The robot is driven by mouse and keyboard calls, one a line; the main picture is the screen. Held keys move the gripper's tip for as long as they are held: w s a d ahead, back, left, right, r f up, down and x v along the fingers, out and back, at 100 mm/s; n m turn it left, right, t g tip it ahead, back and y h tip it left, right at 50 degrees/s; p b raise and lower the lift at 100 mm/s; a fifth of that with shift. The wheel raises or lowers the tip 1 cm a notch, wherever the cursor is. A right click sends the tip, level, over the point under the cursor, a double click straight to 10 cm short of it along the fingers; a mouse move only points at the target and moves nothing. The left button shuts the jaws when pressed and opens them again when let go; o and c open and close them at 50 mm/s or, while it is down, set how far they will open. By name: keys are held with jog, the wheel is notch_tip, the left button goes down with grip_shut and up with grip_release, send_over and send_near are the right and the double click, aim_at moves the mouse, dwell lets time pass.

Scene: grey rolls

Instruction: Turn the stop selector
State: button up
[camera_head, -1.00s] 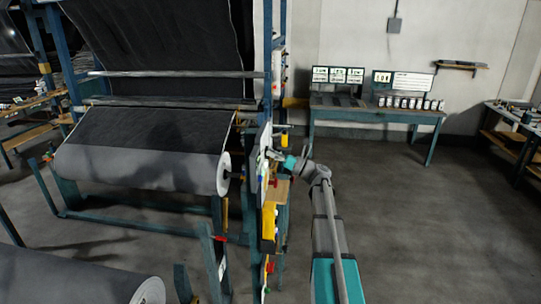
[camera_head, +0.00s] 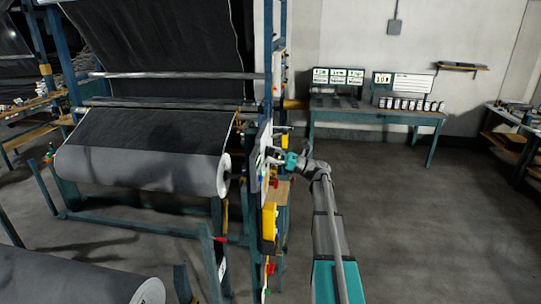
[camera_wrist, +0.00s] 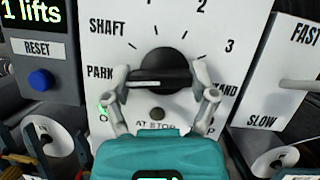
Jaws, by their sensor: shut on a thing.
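The stop selector is a black round knob with a grip bar (camera_wrist: 158,72) on a white panel (camera_wrist: 105,50) in the wrist view. Its bar lies roughly level across the dial. Marks around it read SHAFT, 1, 2, 3, PARK and HAND, the last partly hidden by a finger. My gripper (camera_wrist: 162,82) is shut on the knob, one pale finger at each end of the bar. Below it is a small dark round spot with the words AT STOP. In the head view my gripper (camera_head: 276,158) is at the panel on the machine's side; the knob is too small to tell there.
A blue RESET button (camera_wrist: 40,79) sits left of the dial, below a display. A FAST/SLOW lever (camera_wrist: 299,85) is at right. A large grey roll (camera_head: 140,170) hangs left of my arm. Open floor (camera_head: 400,230) lies to the right.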

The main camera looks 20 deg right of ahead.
jog(key=shift+w, duration=0.1)
jog(key=o, duration=1)
jog(key=shift+f, duration=0.1)
